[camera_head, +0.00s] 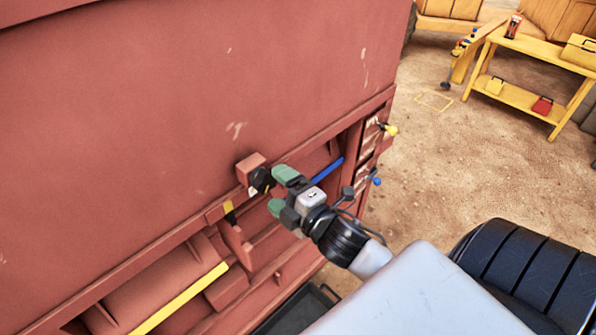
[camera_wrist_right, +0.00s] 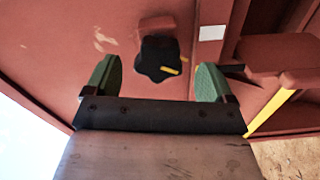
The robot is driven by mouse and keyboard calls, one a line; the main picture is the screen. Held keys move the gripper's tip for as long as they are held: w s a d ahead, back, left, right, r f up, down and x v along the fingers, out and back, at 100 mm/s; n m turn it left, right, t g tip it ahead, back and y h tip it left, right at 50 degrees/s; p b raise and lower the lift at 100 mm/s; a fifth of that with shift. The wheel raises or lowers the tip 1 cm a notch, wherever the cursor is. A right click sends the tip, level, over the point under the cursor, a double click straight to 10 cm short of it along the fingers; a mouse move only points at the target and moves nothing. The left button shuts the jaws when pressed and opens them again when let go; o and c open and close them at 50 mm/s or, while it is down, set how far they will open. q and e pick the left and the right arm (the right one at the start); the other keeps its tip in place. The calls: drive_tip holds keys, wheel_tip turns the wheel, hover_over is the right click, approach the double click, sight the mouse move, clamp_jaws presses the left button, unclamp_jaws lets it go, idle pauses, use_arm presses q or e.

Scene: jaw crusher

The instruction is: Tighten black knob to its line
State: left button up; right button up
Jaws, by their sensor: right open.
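The black knob (camera_wrist_right: 157,58) is star-shaped with a yellow mark on its right side. It sits on a red block on the crusher's red wall. In the head view the knob (camera_head: 261,180) is partly hidden by my right gripper (camera_head: 276,191). My right gripper has green fingertips and is open. In the right wrist view its two fingers (camera_wrist_right: 155,85) stand apart with the knob between and ahead of them, apart from both. I cannot make out a separate line for the knob. My left gripper does not show.
The red crusher wall (camera_head: 180,100) fills the left. Below it are a yellow bar (camera_head: 180,299) and a blue bar (camera_head: 327,171). A yellow-tipped lever (camera_head: 391,130) and a blue-tipped one stick out at its right edge. A yellow workbench (camera_head: 520,95) stands far right on open sandy ground.

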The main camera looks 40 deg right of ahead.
drive_tip(key=s+b, duration=0.1)
drive_tip(key=s, duration=0.5)
drive_tip(key=shift+s+d+b, duration=0.35)
drive_tip(key=shift+d, duration=0.1)
